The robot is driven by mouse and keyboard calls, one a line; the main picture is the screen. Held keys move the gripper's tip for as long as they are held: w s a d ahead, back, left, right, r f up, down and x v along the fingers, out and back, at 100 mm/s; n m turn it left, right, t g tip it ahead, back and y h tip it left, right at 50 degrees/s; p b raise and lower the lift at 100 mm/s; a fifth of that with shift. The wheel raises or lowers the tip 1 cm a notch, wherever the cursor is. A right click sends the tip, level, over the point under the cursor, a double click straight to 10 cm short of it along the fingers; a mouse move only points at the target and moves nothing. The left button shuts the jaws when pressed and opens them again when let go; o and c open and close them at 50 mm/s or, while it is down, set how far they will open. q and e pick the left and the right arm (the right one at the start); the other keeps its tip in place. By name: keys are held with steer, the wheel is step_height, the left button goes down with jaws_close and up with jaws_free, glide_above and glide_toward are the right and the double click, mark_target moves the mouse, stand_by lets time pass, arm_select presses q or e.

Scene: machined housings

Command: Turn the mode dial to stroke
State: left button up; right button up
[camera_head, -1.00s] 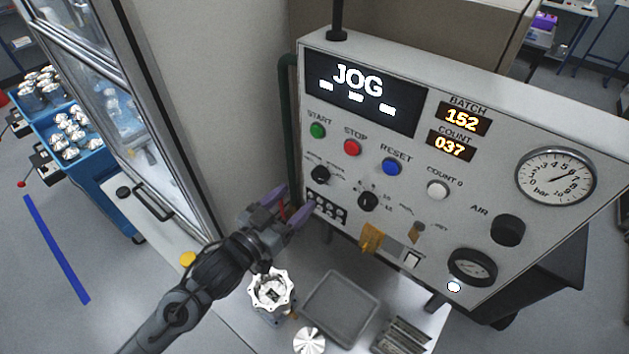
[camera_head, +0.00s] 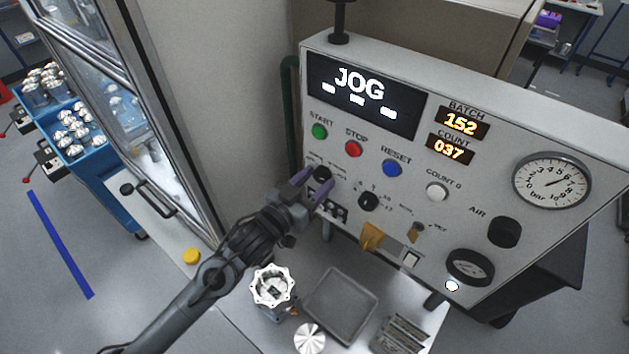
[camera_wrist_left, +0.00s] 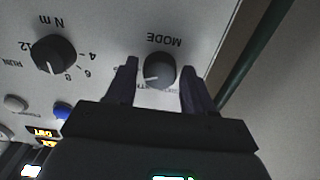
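The mode dial (camera_head: 322,173) is a black round knob at the lower left of the white control panel. In the left wrist view the dial (camera_wrist_left: 160,70) shows upside down under the word MODE, with a pale pointer mark. My left gripper (camera_head: 315,184) is open, its purple-grey fingers at the panel. In the wrist view its two fingers (camera_wrist_left: 160,85) stand on either side of the dial, with gaps between them and the knob. The panel display (camera_head: 362,92) reads JOG. The small labels around the dial are partly hidden or too blurred to read. My right gripper is not in view.
A second black knob (camera_head: 368,201), labelled N m in the wrist view, sits right of the mode dial. START, STOP and RESET buttons (camera_head: 392,168) are above. Below are an orange key tag (camera_head: 371,237), a grey tray (camera_head: 340,304) and a metal housing (camera_head: 272,288).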

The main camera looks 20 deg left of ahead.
arm_select(q)
steer(key=c, duration=0.7)
steer(key=shift+r+n+p, duration=0.15)
steer(key=shift+n+p, duration=0.35)
steer(key=shift+p, duration=0.3)
steer(key=shift+c, duration=0.2)
steer(key=n+p, duration=0.3)
steer(key=p, duration=0.1)
steer(key=shift+r+n, duration=0.1)
steer(key=shift+n, duration=0.3)
steer(key=n+p, duration=0.2)
steer(key=p, duration=0.1)
steer(key=shift+n, duration=0.4)
steer(key=shift+n+p, duration=0.55)
steer(key=shift+n, duration=0.15)
steer(key=shift+f, duration=0.2)
steer(key=o, duration=1.1)
steer(key=shift+c, duration=0.2)
